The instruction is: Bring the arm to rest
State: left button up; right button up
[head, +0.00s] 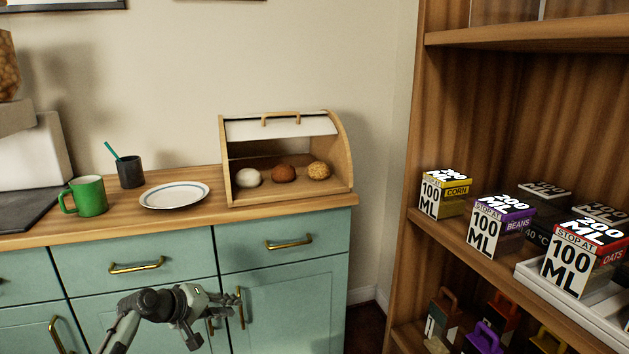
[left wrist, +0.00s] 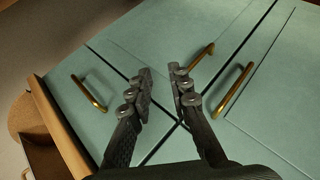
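My left arm comes in from the bottom left in the head view. Its gripper (head: 232,303) hangs in front of the teal cabinet doors, below the countertop edge. The left wrist view shows its two dark fingers (left wrist: 162,72) apart, with nothing between them. Behind them are the teal cabinet fronts with brass handles. My right gripper is not in view.
The wooden countertop (head: 120,222) holds a green mug (head: 90,196), a dark cup (head: 131,172), a white plate (head: 174,195) and an open bread box (head: 341,166) with three rolls. A wooden shelf unit (head: 408,250) with labelled boxes stands at right.

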pick_arm(q)
jog(key=s+a+f+m+g+y, duration=0.2)
jog(key=s+f+m+y, duration=0.1)
jog(key=s+f, duration=1.1)
jog(key=s+a+f+m+g+y, duration=0.2)
jog(key=s+a+f+g, duration=0.1)
jog(key=s+f, duration=1.1)
jog(key=s+a+f+m+y, duration=0.1)
jog(key=s+f+m, duration=0.1)
jog(key=s, duration=0.6)
jog(key=s+a+f+m+g+y, duration=0.1)
jog(key=s+f, duration=0.2)
jog(key=s, duration=0.5)
jog(key=shift+f+m+g+y, duration=0.3)
jog(key=shift+m, duration=0.1)
